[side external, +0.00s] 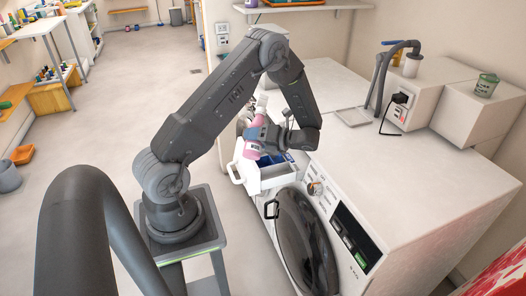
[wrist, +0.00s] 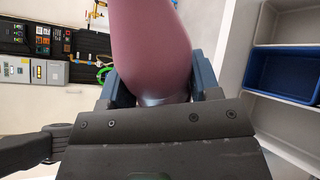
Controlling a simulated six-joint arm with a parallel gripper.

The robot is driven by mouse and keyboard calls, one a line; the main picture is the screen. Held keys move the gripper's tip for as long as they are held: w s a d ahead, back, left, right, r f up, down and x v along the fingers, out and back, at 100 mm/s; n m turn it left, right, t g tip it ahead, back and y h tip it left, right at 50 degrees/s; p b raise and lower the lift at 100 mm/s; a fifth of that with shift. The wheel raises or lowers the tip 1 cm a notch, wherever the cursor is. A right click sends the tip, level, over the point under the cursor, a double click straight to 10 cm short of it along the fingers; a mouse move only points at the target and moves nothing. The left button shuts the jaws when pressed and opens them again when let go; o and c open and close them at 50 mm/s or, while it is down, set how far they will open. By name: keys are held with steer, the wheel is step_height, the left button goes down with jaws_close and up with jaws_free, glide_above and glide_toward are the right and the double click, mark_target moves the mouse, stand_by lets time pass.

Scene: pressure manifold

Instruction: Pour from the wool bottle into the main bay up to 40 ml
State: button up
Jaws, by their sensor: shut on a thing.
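My gripper (side external: 266,138) is shut on a pink bottle (side external: 256,134) above the pulled-out white detergent drawer (side external: 270,179) of the washing machine. The bottle looks tilted, with its pale upper end pointing up. In the wrist view the pink bottle (wrist: 151,45) fills the space between the two blue-grey fingers (wrist: 155,85). Its label and mouth are hidden there. The drawer has white compartments, and a blue one (wrist: 285,75) shows at the right of the wrist view. I cannot make out any liquid or level mark.
The washing machine (side external: 400,180) has a round dark door (side external: 305,240) below the drawer. A socket box with a black plug (side external: 401,98) and a grey hose (side external: 380,80) stand on top at the back. A green cup (side external: 486,84) sits on a white box at right. Open floor lies left.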

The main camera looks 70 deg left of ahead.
steer(key=shift+s+d+f+m+h, duration=0.2)
steer(key=shift+f+m+h, duration=0.1)
steer(key=shift+m, duration=0.3)
steer(key=shift+s+d+f+m+h, duration=0.15)
steer(key=shift+f+m+h, duration=0.1)
steer(key=shift+m, duration=0.35)
stand_by(3.2)
steer(key=shift+w+a+f+m+g+h, duration=0.25)
steer(key=shift+w+a+f+m+g, duration=0.05)
steer(key=shift+f+m, duration=0.35)
stand_by(2.5)
step_height(320, 180, up, 2)
steer(key=shift+s+d+r+n+y, duration=0.1)
steer(key=shift+n+y, duration=0.2)
steer(key=shift+n, duration=0.35)
steer(key=shift+d+f+n+y, duration=0.1)
steer(key=shift+n+y, duration=0.2)
steer(key=shift+n, duration=0.3)
steer(key=shift+a+r+n+t, duration=0.25)
steer(key=shift+n+t, duration=0.15)
steer(key=shift+n, duration=0.1)
